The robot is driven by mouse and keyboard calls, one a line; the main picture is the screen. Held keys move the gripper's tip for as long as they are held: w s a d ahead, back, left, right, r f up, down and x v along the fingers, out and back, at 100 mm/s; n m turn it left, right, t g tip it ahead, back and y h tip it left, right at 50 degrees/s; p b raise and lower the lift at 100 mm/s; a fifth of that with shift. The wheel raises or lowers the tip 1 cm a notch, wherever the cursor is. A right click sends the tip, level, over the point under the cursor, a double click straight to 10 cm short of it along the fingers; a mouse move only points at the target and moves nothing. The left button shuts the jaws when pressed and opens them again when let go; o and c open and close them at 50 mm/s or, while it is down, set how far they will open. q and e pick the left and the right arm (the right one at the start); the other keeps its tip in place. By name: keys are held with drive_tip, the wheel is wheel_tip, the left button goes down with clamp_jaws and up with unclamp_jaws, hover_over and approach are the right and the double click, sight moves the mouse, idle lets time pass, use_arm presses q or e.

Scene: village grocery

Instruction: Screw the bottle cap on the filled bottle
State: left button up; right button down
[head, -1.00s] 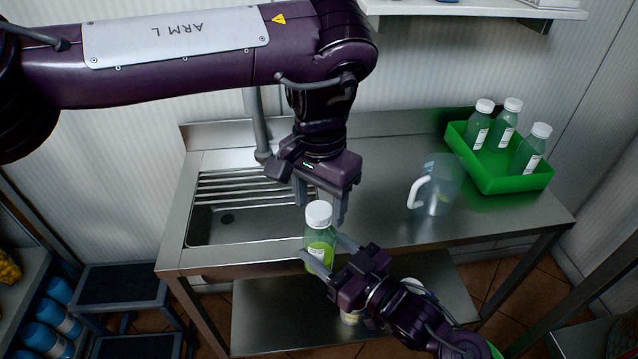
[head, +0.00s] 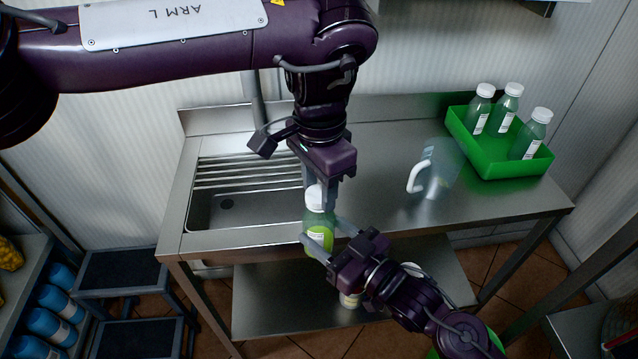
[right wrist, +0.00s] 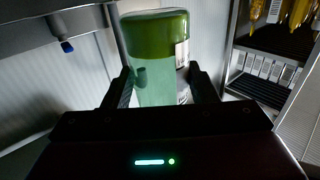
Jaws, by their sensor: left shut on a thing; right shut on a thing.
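The filled bottle (head: 319,238) stands upright over the front edge of the counter, with green liquid, a pale label and a clear upper part. My right gripper (head: 325,236) is shut around its body. In the right wrist view the bottle (right wrist: 155,80) is between the two dark fingers, its green end at the top of the picture. The white bottle cap (head: 315,198) sits at the bottle's top. My left gripper (head: 317,193) points down from above and is shut on the cap. The fingers partly hide the cap, and I cannot tell how far it is threaded.
A clear jug (head: 437,168) with a white handle stands on the steel counter (head: 386,150) to the right. A green crate (head: 516,170) behind it holds three capped bottles. A sink (head: 245,210) lies left of my left gripper. A lower shelf (head: 270,305) is beneath.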

use_arm(q)
drive_tip(key=m, duration=0.4)
drive_tip(key=shift+w+a, duration=0.1)
drive_tip(key=m, duration=1.3)
drive_tip(key=shift+m, duration=0.3)
drive_tip(key=m, duration=0.4)
drive_tip(key=shift+m, duration=0.3)
drive_tip(key=m, duration=1.1)
drive_tip(key=o, duration=1.2)
drive_tip(key=shift+c, duration=0.2)
